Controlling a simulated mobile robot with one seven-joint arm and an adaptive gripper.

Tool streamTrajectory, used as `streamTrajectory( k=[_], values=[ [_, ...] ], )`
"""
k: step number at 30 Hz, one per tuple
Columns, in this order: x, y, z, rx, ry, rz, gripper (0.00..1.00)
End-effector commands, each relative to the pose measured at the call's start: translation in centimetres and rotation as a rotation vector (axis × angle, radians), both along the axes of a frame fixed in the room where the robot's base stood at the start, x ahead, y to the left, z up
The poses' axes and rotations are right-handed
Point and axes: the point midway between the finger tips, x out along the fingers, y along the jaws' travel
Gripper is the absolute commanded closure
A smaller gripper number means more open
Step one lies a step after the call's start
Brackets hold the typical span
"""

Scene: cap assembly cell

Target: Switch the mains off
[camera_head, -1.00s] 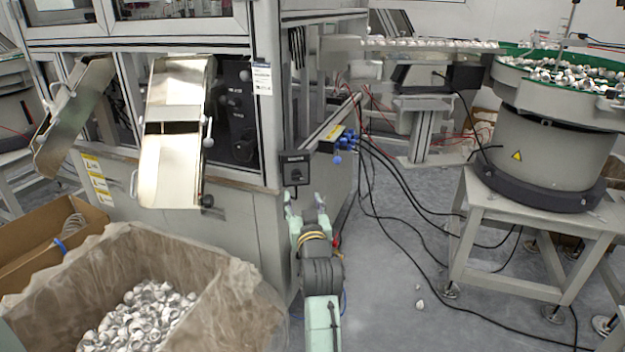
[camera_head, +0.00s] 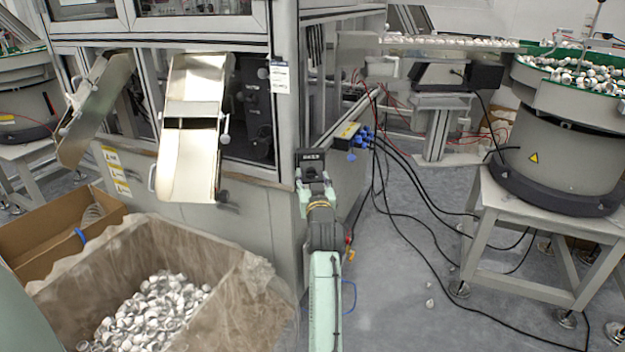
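The mains switch is a small dark box (camera_head: 310,157) with a pale label strip along its top, mounted on the front corner post of the machine. My gripper (camera_head: 315,186) is right in front of its lower part, with one pale green finger on each side. The fingers are spread apart. The knob is largely hidden behind my gripper, so I cannot tell its position or whether the fingers touch it.
Two metal chutes (camera_head: 190,150) come out of the machine at left. Below stand a lined bin of caps (camera_head: 262,285) and a cardboard box (camera_head: 35,245). Cables (camera_head: 400,235) run over the floor at right, near a bowl feeder (camera_head: 560,150) on a stand.

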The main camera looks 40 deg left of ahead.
Motion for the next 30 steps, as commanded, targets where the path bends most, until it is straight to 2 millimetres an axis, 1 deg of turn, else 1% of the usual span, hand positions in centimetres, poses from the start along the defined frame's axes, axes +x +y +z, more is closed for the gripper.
streamTrajectory(
  k=[1,2,21,30],
  values=[
    [-0.01,-0.01,-0.01,0.000,0.000,0.000,0.54],
    [-0.01,-0.01,-0.01,0.000,0.000,0.000,0.56],
    [-0.02,-0.02,0.00,0.000,0.000,0.000,0.99],
    [0.00,-0.04,-0.06,-0.029,-0.028,0.000,0.99]
  ],
)
